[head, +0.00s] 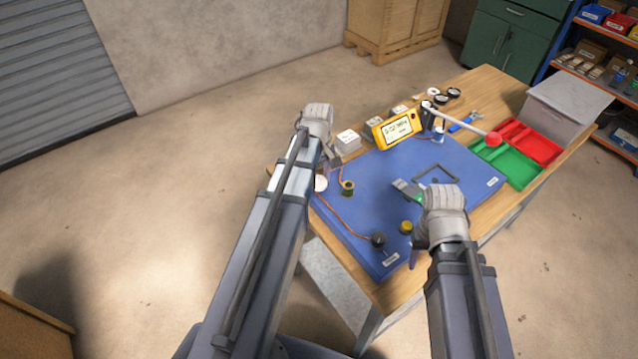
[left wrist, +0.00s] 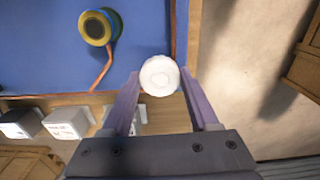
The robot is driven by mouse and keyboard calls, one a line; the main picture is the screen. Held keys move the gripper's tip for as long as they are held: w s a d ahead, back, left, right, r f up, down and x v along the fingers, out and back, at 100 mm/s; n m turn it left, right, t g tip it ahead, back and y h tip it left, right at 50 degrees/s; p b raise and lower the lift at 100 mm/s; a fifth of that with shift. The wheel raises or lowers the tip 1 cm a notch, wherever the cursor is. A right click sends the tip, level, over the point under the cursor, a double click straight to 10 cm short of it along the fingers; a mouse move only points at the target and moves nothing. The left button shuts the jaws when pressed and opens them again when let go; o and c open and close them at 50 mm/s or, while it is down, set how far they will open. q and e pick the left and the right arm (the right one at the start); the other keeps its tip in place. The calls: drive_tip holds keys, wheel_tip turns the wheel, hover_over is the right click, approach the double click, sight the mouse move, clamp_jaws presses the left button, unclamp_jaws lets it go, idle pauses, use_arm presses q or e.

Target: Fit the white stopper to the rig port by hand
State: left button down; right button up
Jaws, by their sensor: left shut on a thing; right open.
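The white stopper (left wrist: 160,75) is round and sits between the two fingertips of my left gripper (left wrist: 163,82), shut on it. In the head view the stopper (head: 320,184) shows at the left edge of the blue rig board (head: 372,180), partly hidden by my left arm. I cannot tell whether this is the rig port. My right gripper (head: 412,222) is open over the board's front right part.
A black fitting (head: 379,239) and a yellow-topped fitting (head: 406,227) stand near the front. A yellow meter (head: 397,127), white boxes (head: 348,141) and a red-tipped lever (head: 491,138) line the back. Green (head: 508,166) and red trays are at right. Copper pipe crosses the board.

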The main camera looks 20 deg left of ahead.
sight(318, 181)
use_arm(q)
drive_tip(key=shift+r, duration=0.1)
wheel_tip(318, 181, up, 6)
drive_tip(key=p, duration=0.6)
drive_tip(key=w+d+r+p, duration=0.2)
drive_tip(key=d+r+p, duration=0.1)
drive_tip(key=d, duration=0.5)
drive_tip(key=shift+d+r, duration=0.15)
drive_tip(key=shift+d, duration=0.05)
drive_tip(key=shift+w, duration=0.1)
wheel_tip(318, 181, down, 5)
drive_tip(key=b, duration=0.4)
drive_tip(key=shift+b, duration=0.35)
